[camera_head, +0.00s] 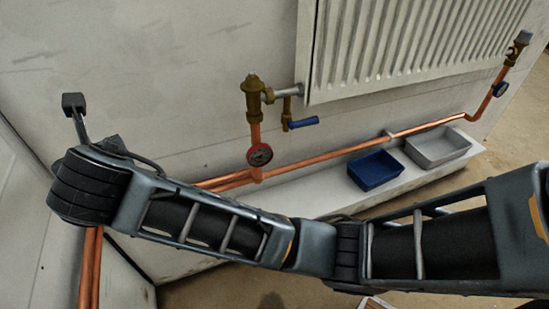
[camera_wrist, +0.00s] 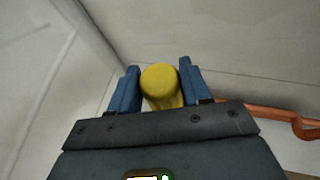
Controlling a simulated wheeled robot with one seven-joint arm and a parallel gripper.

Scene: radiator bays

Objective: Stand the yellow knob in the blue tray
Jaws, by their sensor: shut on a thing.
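The yellow knob (camera_wrist: 160,84) is between the two blue fingers of my gripper (camera_wrist: 160,82) in the wrist view. The gripper is shut on it, and its rounded end faces the camera. The lower part of the knob is hidden behind the gripper body. In the head view, the gripper and the knob are hidden by my arm. The blue tray (camera_head: 376,171) sits on the white ledge below the radiator, right of centre. The part of its inside that shows looks empty. The tray does not show in the wrist view.
A grey-white tray (camera_head: 437,147) stands right of the blue one. Copper pipe (camera_head: 350,150) runs along the wall behind both; it also shows in the wrist view (camera_wrist: 285,113). A brass valve (camera_head: 254,93), a red gauge (camera_head: 260,154) and a blue lever (camera_head: 304,122) stick out near the radiator (camera_head: 400,45).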

